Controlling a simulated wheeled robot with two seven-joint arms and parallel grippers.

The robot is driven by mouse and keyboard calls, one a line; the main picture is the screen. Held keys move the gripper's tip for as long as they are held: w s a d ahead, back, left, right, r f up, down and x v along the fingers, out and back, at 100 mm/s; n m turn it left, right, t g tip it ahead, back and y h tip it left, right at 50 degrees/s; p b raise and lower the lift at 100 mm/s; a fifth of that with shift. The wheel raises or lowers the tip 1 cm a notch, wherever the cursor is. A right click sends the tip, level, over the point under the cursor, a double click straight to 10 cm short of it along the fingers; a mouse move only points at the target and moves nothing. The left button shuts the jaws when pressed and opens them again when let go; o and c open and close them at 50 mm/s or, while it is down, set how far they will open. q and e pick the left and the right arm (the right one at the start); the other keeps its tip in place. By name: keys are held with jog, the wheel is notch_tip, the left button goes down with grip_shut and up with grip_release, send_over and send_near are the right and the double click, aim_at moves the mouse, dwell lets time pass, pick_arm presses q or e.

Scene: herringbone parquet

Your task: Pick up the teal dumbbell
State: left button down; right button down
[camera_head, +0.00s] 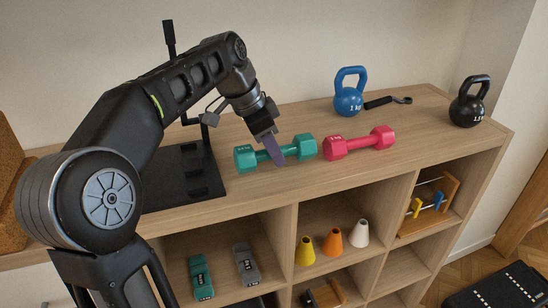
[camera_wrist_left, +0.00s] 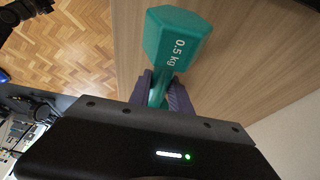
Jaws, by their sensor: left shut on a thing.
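The teal dumbbell (camera_head: 302,147) lies on the wooden shelf top, left of a pink dumbbell. My left gripper (camera_head: 275,155) reaches down from above and is shut on the middle of its handle. In the left wrist view, the dumbbell's head (camera_wrist_left: 176,38) is marked 0.5 kg, and the purple-grey fingers of my left gripper (camera_wrist_left: 160,92) sit on both sides of the handle. The other head is hidden in that view. I cannot tell whether the dumbbell is off the surface. My right gripper is not in view.
The pink dumbbell (camera_head: 360,143) lies close on the right. A blue kettlebell (camera_head: 348,98) and a black kettlebell (camera_head: 468,108) stand farther back and right. A black stand (camera_head: 178,178) is on the left. Cones (camera_head: 331,242) and ankle weights are in the compartments below.

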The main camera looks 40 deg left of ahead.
pick_arm(q)
notch_tip(320, 180, up, 4)
jog(key=shift+r+p, duration=0.1)
jog(key=shift+p, duration=0.4)
notch_tip(320, 180, up, 3)
jog(key=p, duration=0.3)
jog(key=shift+f, duration=0.2)
jog(key=shift+r+p, duration=0.7)
